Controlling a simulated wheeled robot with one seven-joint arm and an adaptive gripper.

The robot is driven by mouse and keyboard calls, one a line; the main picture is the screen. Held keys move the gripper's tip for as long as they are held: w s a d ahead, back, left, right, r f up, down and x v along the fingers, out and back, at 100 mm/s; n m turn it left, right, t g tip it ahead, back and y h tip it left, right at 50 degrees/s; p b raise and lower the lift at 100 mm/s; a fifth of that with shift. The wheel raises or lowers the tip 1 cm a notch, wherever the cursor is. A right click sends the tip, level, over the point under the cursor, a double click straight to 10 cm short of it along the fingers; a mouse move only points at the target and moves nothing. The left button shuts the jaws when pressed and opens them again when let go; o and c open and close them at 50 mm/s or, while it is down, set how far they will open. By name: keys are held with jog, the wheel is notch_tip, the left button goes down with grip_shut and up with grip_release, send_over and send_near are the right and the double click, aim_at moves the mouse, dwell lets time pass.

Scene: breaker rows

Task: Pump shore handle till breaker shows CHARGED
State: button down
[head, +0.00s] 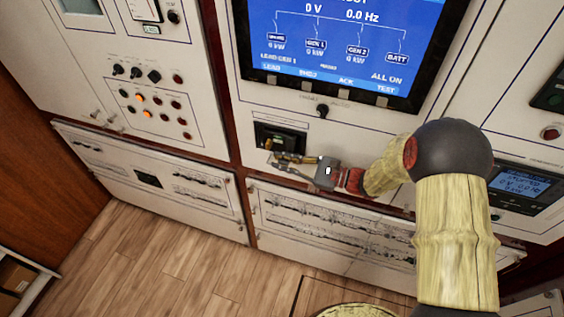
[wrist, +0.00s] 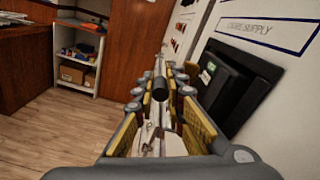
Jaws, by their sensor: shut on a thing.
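The shore breaker (head: 281,138) is a black unit set in the white panel below the big blue screen. In the wrist view the breaker (wrist: 232,88) stands right of my fingers, under a partly readable "SUPPLY" label, with a small green patch on its face. The patch's wording is too small to read. My gripper (head: 284,160) is in front of the breaker's lower part. In the wrist view my gripper (wrist: 161,80) is closed around a dark round-ended handle (wrist: 160,90) between its yellow pads. My fingers hide much of the handle.
The blue screen (head: 345,40) sits above my gripper. A panel with switches and lit orange lamps (head: 143,99) is at left. White lower panels (head: 325,230) lie below. Wooden floor (head: 170,270) is clear in front. A shelf with boxes (wrist: 78,58) stands beyond.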

jog(key=shift+f, duration=0.1)
jog(key=c, duration=1.8)
grip_release()
jog(key=shift+d, duration=0.1)
jog(key=v, duration=1.2)
